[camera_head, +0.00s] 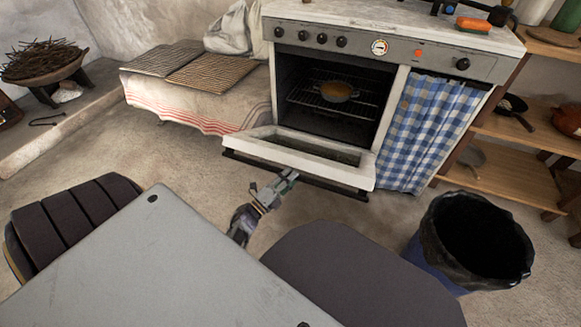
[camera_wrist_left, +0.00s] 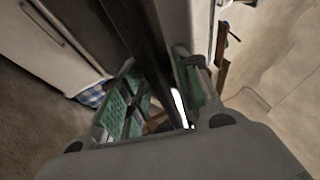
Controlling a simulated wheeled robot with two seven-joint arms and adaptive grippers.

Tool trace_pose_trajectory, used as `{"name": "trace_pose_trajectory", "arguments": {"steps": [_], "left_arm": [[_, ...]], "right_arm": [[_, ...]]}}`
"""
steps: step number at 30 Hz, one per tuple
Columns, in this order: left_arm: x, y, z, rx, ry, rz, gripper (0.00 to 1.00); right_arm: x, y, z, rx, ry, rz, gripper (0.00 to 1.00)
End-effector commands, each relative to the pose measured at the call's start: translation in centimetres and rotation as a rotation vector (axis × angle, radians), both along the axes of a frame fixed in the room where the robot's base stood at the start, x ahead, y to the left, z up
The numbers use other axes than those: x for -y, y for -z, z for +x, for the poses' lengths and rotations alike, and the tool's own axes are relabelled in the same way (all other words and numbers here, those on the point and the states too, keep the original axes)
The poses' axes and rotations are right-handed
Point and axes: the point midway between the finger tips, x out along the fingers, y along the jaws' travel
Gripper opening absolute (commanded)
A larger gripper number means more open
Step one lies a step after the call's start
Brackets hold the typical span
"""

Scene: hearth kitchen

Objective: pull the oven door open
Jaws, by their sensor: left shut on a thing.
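The oven door (camera_head: 270,147) is white with a dark window, hinged at its bottom and swung down and outward. The oven cavity (camera_head: 312,115) shows above it, with a pan (camera_head: 337,91) on a wire rack. The dark bar handle (camera_head: 330,186) runs along the door's outer edge. My left gripper (camera_head: 288,177) is at the handle, left of its middle, and shut on it. In the left wrist view, the dark handle bar (camera_wrist_left: 143,35) passes between the green-padded fingers of the left gripper (camera_wrist_left: 160,92). My right gripper is not in view.
A black-lined bin (camera_head: 478,240) stands at the right front. A blue checked curtain (camera_head: 415,130) hangs right of the oven, beside wooden shelves (camera_head: 520,130). A cloth-covered bench (camera_head: 170,95) with racks is at the left.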

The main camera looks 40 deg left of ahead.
Motion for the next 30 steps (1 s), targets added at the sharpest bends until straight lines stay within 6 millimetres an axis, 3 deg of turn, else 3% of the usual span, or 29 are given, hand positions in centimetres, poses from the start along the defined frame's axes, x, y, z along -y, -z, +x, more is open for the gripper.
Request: {"name": "trace_pose_trajectory", "arguments": {"steps": [1,15,30], "left_arm": [[0.0,1.3,0.5,-0.022,-0.010,0.003,0.00],[0.2,5.5,-0.5,0.039,-0.001,0.018,0.00],[0.0,7.4,-1.4,0.110,-0.020,0.030,0.00]], "right_arm": [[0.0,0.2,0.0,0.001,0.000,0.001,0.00],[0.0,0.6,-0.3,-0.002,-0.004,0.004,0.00],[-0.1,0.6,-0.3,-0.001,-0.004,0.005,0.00]]}}
